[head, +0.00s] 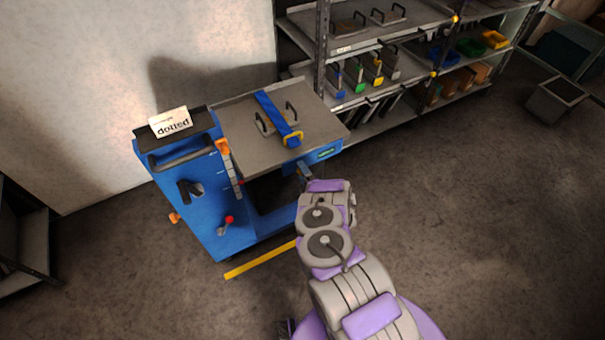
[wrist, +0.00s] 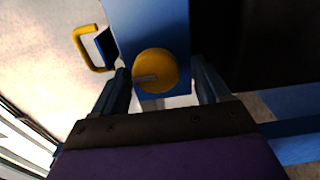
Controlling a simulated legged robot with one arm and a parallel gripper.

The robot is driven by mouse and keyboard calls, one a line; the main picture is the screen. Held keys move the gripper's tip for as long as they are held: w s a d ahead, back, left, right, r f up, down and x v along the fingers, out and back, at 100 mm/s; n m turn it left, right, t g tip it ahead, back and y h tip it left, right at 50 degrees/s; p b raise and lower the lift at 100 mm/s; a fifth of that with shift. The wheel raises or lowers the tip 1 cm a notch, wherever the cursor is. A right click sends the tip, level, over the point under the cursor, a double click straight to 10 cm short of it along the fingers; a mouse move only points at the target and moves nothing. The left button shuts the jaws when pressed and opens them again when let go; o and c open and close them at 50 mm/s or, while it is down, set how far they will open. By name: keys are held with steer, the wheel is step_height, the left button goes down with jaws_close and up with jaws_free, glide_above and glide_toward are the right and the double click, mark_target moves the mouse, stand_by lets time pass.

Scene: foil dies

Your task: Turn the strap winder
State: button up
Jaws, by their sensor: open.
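A round yellow knob (wrist: 157,66) with a grey bar on its face sits on a blue body in the wrist view; it looks like the strap winder. My gripper (wrist: 160,88) is open, with one finger on each side of the knob. I cannot tell whether the fingers touch it. In the head view my gripper (head: 305,172) is at the cart's right edge, below this loop; the knob is not discernible there.
Shelves (head: 350,125) with dies and bins stand behind. A yellow floor line (head: 262,259) lies by the cart.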

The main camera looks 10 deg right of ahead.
steer(key=shift+s+d, duration=0.1)
steer(key=v, duration=1.7)
